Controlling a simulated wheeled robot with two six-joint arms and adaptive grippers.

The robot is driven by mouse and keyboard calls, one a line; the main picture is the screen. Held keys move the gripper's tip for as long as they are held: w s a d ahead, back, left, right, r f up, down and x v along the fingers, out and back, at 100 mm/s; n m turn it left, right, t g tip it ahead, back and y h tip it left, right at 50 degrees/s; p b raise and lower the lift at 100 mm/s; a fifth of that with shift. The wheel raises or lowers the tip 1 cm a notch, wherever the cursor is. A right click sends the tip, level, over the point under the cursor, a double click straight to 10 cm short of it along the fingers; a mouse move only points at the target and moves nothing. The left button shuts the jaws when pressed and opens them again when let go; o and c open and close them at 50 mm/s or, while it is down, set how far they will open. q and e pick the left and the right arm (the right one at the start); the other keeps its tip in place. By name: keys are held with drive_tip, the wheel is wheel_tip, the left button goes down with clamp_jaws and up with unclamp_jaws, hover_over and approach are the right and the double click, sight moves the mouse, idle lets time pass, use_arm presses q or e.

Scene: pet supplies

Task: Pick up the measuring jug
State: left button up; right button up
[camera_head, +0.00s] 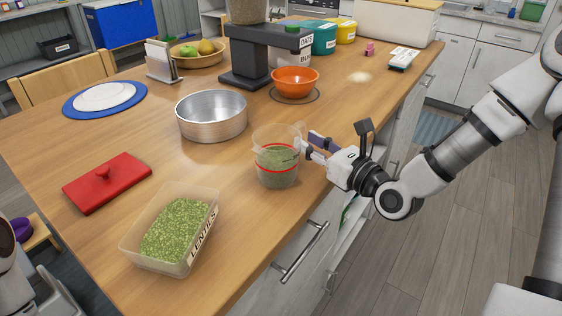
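The measuring jug (277,167) is clear, with a red line around it and green lentils inside. It is upright at the table's right edge, its handle towards the right. I cannot tell whether its base touches the wood. My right gripper (308,147) is level with the jug's handle, its fingertips at or very near it. The handle and fingers overlap, so I cannot tell whether they are closed on it. Part of my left arm shows at the lower left edge; its gripper is not visible.
An open tub of lentils (205,243) stands in front of the jug. Bare wood lies left of the jug.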

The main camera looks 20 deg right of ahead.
drive_tip(key=x, duration=0.3)
drive_tip(key=shift+s+r, duration=0.1)
clamp_jaws()
